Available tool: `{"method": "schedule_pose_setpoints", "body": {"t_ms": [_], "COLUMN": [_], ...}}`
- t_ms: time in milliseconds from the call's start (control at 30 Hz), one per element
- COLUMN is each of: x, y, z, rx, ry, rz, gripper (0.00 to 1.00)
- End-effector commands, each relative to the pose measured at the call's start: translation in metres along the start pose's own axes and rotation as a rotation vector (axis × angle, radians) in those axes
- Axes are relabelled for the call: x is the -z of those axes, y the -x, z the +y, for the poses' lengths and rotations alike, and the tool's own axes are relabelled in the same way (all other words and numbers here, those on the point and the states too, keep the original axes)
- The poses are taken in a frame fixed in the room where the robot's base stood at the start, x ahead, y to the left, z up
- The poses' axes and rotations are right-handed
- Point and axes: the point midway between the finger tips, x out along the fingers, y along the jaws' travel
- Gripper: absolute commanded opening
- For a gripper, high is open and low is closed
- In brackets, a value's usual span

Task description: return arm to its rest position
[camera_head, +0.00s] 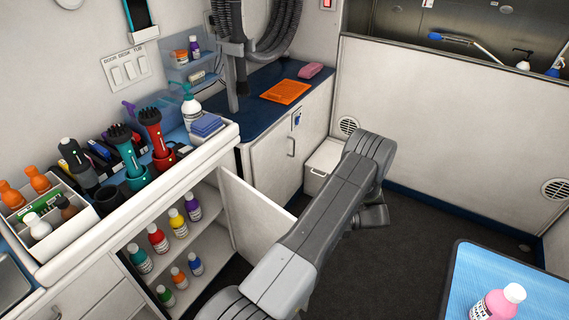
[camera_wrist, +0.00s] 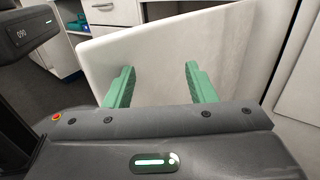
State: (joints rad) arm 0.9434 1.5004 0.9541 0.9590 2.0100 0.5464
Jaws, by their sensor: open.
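My gripper (camera_wrist: 160,85) shows in the wrist view with two green fingers spread wide apart. It is open and nothing is between the fingers. A white panel, which looks like the open cabinet door (camera_wrist: 185,60), fills the view just beyond the fingertips; I cannot tell whether they touch it. In the head view my grey arm stretches from the bottom centre up over the floor, and the gripper itself is hidden there. The open cabinet door (camera_head: 252,222) stands out to the left of my arm.
The open cabinet shelves (camera_head: 170,245) hold several coloured bottles. A counter at the left carries clippers and a white caddy (camera_head: 65,228). Dark floor (camera_head: 420,215) is clear between arm and table.

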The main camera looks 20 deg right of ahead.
Motion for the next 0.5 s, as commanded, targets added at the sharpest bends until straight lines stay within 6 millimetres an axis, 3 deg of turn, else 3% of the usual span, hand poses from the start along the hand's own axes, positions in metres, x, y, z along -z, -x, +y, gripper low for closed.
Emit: {"method": "schedule_pose_setpoints", "body": {"t_ms": [500], "x": [0.040], "y": [0.000], "z": [-0.001], "rx": [0.002], "ry": [0.000], "rz": [0.000], "gripper": [0.51]}}
